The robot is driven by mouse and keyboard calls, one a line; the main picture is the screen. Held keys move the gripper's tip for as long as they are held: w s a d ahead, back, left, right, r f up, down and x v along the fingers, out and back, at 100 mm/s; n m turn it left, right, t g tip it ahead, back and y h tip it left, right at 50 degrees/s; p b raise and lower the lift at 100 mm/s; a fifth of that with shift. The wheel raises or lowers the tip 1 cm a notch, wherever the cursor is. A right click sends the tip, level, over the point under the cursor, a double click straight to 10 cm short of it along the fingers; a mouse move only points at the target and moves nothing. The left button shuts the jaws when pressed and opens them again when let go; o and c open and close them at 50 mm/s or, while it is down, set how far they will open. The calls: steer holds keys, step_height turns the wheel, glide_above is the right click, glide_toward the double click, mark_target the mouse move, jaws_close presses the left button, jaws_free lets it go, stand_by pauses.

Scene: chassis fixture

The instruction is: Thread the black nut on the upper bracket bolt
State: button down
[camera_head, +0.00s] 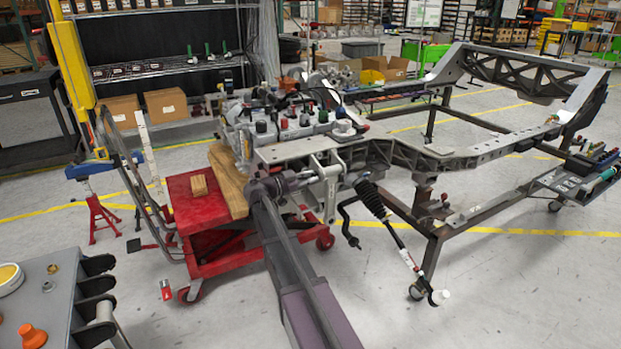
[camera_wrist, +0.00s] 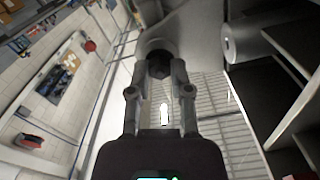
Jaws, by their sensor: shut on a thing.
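The black nut (camera_wrist: 159,66) sits between the fingertips of my gripper (camera_wrist: 160,73) in the wrist view. The gripper is shut on it. Just beyond the nut is the rounded grey end of a bracket part (camera_wrist: 157,44), close in line with it; I cannot tell whether they touch. In the head view my gripper (camera_head: 306,177) points right at the grey upper bracket (camera_head: 329,178) on the near side of the chassis frame. The nut is too small to make out there. The bolt thread is hidden in both views.
The chassis frame (camera_head: 455,152) extends right and back. A black-booted rod (camera_head: 371,200) hangs beside the bracket. A red cart (camera_head: 197,213) with wood blocks stands left of my arm. Another grey cylindrical end (camera_wrist: 233,45) is at the right in the wrist view.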

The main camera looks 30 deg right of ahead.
steer(key=shift+m, duration=1.6)
steer(key=shift+c, duration=2.3)
jaws_free()
steer(key=shift+a, duration=0.1)
steer(key=shift+a, duration=0.9)
